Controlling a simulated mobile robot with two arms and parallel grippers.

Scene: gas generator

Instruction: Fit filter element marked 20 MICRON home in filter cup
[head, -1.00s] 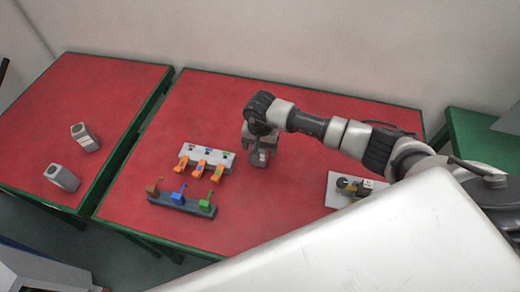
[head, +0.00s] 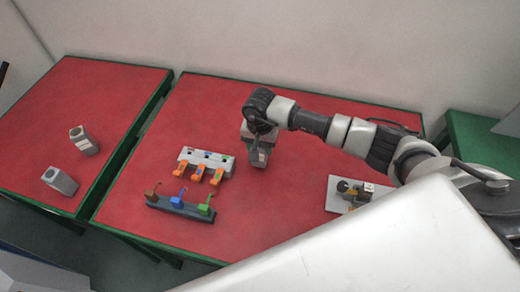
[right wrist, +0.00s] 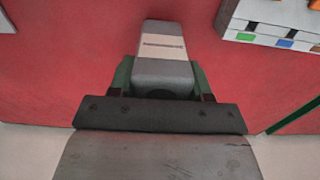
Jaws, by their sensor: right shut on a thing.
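My right gripper (head: 260,140) is over the middle table. In the right wrist view its fingers (right wrist: 160,78) are shut on the sides of a grey block (right wrist: 163,72) with a pale label. The print on the label is too small to read, so I cannot tell if it says 20 MICRON. In the head view the held block (head: 256,156) hangs below the gripper, partly hidden by it; I cannot tell if it touches the table. I cannot pick out the filter cup with certainty. My left gripper is not in view.
A white rack (head: 222,160) with orange clips and a dark rack (head: 180,206) with coloured hooks stand left of the gripper. A white plate (head: 334,196) with dark parts lies right. Two grey blocks (head: 84,141) (head: 60,181) with openings sit on the left table.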

